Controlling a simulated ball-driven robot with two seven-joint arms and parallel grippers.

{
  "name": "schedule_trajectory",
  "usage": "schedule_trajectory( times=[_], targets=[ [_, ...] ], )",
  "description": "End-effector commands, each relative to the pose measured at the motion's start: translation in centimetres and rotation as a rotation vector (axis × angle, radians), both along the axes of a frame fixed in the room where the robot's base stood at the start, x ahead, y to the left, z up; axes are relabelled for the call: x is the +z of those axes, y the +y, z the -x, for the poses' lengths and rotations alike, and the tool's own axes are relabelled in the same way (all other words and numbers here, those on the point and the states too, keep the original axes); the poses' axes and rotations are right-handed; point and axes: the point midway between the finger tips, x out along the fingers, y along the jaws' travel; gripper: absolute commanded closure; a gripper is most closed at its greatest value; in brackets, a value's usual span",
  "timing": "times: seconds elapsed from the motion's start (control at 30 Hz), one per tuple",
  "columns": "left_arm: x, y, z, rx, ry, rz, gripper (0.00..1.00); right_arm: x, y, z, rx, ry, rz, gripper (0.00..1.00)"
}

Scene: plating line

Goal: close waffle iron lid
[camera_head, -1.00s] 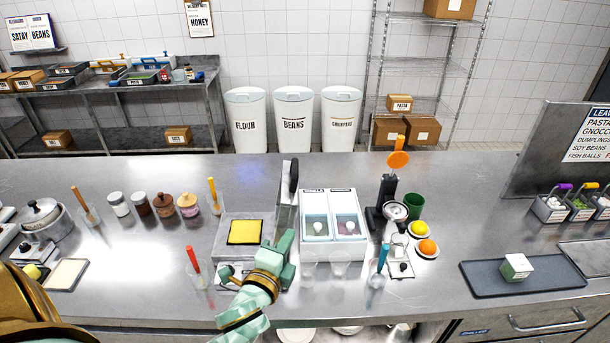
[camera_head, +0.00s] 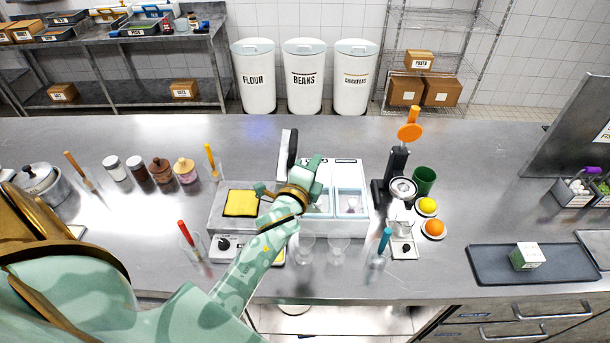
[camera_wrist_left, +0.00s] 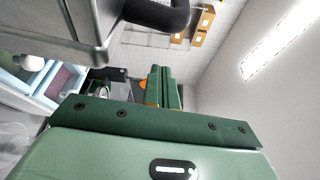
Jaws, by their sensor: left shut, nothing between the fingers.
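The waffle iron (camera_head: 222,226) stands on the counter, with a yellow square (camera_head: 241,203) on its plate. Its lid (camera_head: 283,160) is raised upright at the iron's right side, with a black handle (camera_head: 292,148) on the face turned right. My left gripper (camera_head: 315,164) is shut and empty, to the right of the lid, over the left part of the white container. My forearm covers part of the iron's right front. The left wrist view shows the shut fingers (camera_wrist_left: 164,88), with the grey lid (camera_wrist_left: 62,35) and black handle (camera_wrist_left: 160,14) above them. Contact is not visible.
The white two-compartment container (camera_head: 350,180) stands right of the lid. Two clear glasses (camera_head: 339,248) stand in front of it. A black press (camera_head: 396,168) is further right. A glass with a red-handled tool (camera_head: 188,240) stands at the iron's left front. Bare counter lies behind the iron.

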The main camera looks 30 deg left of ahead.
Motion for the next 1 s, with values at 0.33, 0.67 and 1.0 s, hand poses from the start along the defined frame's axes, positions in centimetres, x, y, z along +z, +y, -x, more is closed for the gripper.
schedule_trajectory(
  times=[0.33, 0.67, 1.0],
  targets=[
    [0.5, 3.3, 0.5, 0.0, 0.002, -0.001, 1.0, 1.8, -0.3, -1.3, 0.002, -0.02, 0.004, 0.64],
    [0.4, 3.7, 0.7, 0.0, 0.001, 0.0, 1.0, 1.8, -0.3, -0.9, 0.001, -0.015, 0.004, 0.64],
    [0.6, 4.5, 1.2, 0.001, -0.016, 0.029, 1.0, 1.9, -0.2, -1.0, -0.001, -0.015, 0.002, 0.64]
  ],
)
